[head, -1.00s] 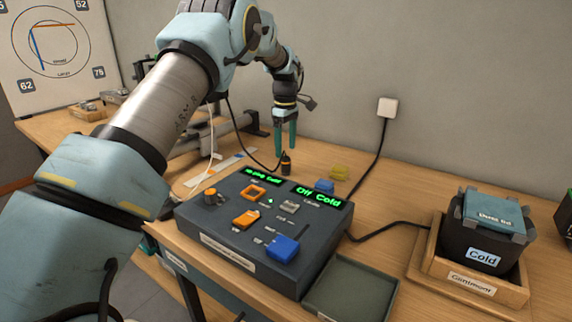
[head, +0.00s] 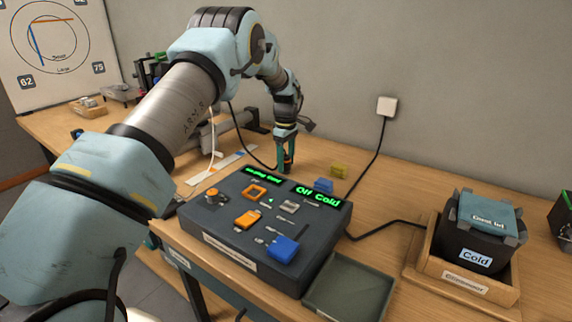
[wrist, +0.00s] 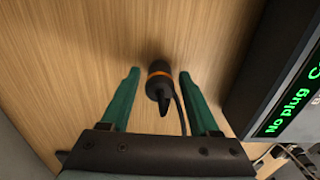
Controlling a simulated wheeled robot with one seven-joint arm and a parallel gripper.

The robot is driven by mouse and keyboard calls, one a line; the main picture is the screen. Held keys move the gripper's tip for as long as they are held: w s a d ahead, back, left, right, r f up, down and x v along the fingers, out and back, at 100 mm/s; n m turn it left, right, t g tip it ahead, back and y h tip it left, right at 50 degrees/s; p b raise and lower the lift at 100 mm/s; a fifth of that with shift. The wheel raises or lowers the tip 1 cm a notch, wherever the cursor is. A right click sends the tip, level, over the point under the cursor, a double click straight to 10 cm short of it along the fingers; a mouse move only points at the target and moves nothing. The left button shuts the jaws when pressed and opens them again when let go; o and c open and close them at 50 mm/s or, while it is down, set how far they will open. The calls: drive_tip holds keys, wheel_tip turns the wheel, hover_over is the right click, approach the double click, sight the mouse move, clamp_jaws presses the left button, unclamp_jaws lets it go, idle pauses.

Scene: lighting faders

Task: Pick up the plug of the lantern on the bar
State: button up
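The plug is a dark upright piece with an orange band, standing on the wooden bench; it shows in the wrist view (wrist: 159,82). A thin black cord runs down from it there. My gripper (wrist: 159,74) is open, with one green finger on each side of the plug and a visible gap on both sides. In the head view my gripper (head: 286,167) is low over the bench behind the grey console, and its fingers mostly hide the plug. I cannot make out the lantern or the bar.
The grey console (head: 225,222) with green displays stands just in front of the gripper. Blue (head: 323,186) and yellow (head: 339,171) blocks lie to its right. An empty tray (head: 345,290) and a wooden box with a black "Cold" container (head: 474,245) are further right.

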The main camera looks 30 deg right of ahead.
clamp_jaws()
drive_tip(key=shift+r, duration=0.1)
idle(0.3)
